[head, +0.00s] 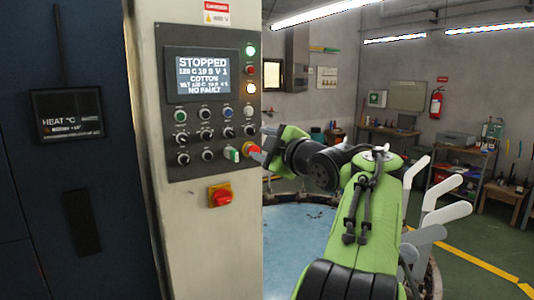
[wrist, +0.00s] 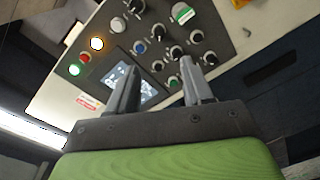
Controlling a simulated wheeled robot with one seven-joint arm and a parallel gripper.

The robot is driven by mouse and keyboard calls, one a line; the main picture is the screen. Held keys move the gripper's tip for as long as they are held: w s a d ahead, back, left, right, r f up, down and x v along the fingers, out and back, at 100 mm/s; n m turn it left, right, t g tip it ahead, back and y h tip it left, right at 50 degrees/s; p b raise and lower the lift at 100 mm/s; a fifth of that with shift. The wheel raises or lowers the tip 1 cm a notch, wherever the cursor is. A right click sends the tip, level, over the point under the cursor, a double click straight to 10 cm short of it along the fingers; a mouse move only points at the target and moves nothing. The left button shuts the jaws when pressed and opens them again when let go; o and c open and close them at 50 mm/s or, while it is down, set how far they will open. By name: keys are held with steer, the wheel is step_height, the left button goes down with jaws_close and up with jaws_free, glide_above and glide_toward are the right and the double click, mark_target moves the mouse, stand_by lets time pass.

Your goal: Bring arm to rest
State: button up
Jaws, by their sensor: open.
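My gripper (wrist: 158,85) is open in the wrist view, its two grey fingers apart with nothing between them. Beyond the fingers is the control panel (wrist: 215,20) with its knobs and lit screen. In the head view my green arm reaches from the lower right towards the panel (head: 210,165). The gripper end is by the panel's lower right corner, near a red and yellow button (head: 250,149); the fingers are mostly hidden there, and I cannot tell whether they touch it. The screen (head: 202,75) reads STOPPED, COTTON, NO FAULT.
A red and yellow rotary switch (head: 220,195) sits on the cabinet below the panel. White foot-shaped boards (head: 445,215) stand around the round blue-topped machine (head: 290,250) beside my arm. Benches (head: 450,165) line the back wall. Green floor lies open at right.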

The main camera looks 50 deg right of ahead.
steer(key=shift+s+a, duration=0.15)
steer(key=shift+s, duration=0.45)
steer(key=a+f+m+g+y, duration=0.15)
steer(key=a+f, duration=0.25)
steer(key=a, duration=0.4)
steer(key=s+a+f+m+g+y, duration=0.1)
steer(key=a+f+m+g, duration=0.1)
steer(key=a+f, duration=0.4)
steer(key=a+f+m+g+y, duration=0.2)
steer(key=a+f, duration=0.1)
steer(key=a, duration=0.6)
steer(key=s+a+f+m+g, duration=0.2)
steer(key=s+a+f+g, duration=0.1)
steer(key=s+f, duration=0.5)
steer(key=s+a+f+m+g, duration=0.1)
steer(key=s+a+f+g, duration=0.2)
steer(key=s+a+f, duration=0.2)
steer(key=s+f, duration=0.3)
steer(key=f, duration=0.1)
steer(key=shift+s+a+m, duration=0.15)
steer(key=shift+s+m, duration=0.2)
steer(key=shift+f, duration=0.1)
